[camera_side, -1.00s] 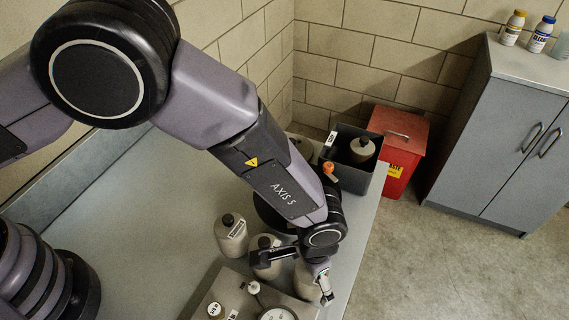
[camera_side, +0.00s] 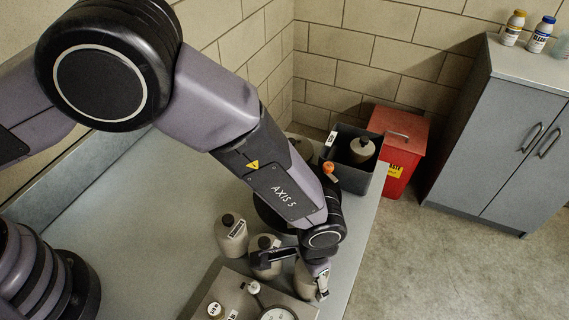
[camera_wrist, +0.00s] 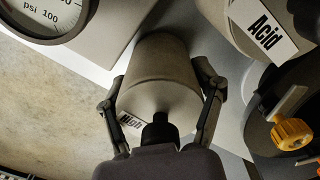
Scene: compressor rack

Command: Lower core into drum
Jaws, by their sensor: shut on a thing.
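My gripper (camera_wrist: 162,100) is shut on a tan, tapered canister, seemingly the core (camera_wrist: 160,70), with one finger on each side. The canister has a black tip and a label reading "High", partly covered. In the side view my gripper (camera_side: 318,280) is low at the front right of the bench, with the canister (camera_side: 303,279) beside the gauge unit. A dark round vessel (camera_side: 267,211), possibly the drum, is mostly hidden behind my arm. A dark round body (camera_wrist: 262,128) with an orange knob (camera_wrist: 292,134) shows at right in the wrist view; its inside is not visible.
A gauge unit (camera_side: 238,290) stands close by the held canister. Two tan bottles (camera_side: 231,238) (camera_side: 265,258) stand near; one labelled "Acid" (camera_wrist: 262,28) is close in the wrist view. A black bin (camera_side: 345,180) holding a bottle and a red waste bin (camera_side: 398,150) are behind.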

